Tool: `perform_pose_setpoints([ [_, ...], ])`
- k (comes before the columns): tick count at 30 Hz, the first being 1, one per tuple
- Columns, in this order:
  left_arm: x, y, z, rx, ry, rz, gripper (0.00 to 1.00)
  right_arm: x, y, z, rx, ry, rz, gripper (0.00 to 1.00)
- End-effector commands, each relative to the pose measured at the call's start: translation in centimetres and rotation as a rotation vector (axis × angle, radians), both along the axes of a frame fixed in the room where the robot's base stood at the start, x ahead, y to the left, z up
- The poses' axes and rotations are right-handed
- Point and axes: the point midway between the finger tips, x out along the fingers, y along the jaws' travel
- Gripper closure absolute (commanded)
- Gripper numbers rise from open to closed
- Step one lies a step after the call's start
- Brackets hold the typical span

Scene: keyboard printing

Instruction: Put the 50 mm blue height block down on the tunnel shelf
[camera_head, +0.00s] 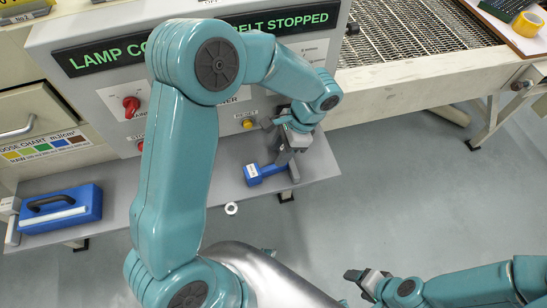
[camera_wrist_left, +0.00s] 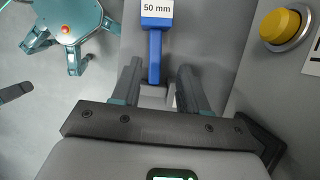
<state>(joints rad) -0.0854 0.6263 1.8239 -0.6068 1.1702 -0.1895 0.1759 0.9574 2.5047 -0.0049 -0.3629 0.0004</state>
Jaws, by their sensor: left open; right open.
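The blue height block (camera_head: 253,174), labelled 50 mm, rests on the grey shelf (camera_head: 220,176) below the control panel. In the left wrist view the block (camera_wrist_left: 155,24) has a narrower blue stem pointing back toward my gripper. My left gripper (camera_head: 286,163) is low over the shelf at the block's right side. In the left wrist view its open fingers (camera_wrist_left: 158,88) stand on both sides of the stem's near end, with gaps visible. My right gripper (camera_head: 362,281) is open and empty, away from the shelf at the lower right.
A blue case (camera_head: 60,209) with a dark handle sits at the shelf's left end. The control panel (camera_head: 110,90) with a red knob (camera_head: 131,103) and yellow button (camera_head: 248,123) rises behind. A small white ring (camera_head: 231,208) lies near the shelf's front edge. A mesh belt (camera_head: 420,35) is at upper right.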

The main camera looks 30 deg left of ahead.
Motion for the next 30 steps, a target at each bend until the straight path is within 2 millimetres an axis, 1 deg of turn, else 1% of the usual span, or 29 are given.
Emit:
perform_pose_setpoints([
  [1,0.5,-0.3,1.3,0.000,-0.005,-0.002,0.56,0.0,0.0,0.1,0.000,0.000,0.000,0.33],
  [3,0.9,-0.7,2.7,-0.001,-0.004,0.000,0.56,0.0,0.0,0.2,0.000,0.000,0.000,0.33],
  [6,1.4,-1.2,4.2,-0.001,-0.003,-0.002,0.56,0.0,0.0,0.3,0.000,0.000,0.000,0.33],
  [10,1.7,-1.5,5.5,-0.001,-0.001,0.000,0.56,0.0,0.0,0.4,0.000,0.000,0.000,0.33],
  [15,1.8,-1.6,5.9,0.000,0.000,-0.001,0.56,0.0,0.0,0.4,0.000,0.000,0.000,0.33],
  [30,1.6,-1.6,5.9,-0.001,0.001,0.000,0.56,0.0,0.0,0.4,0.000,0.000,0.000,0.33],
])
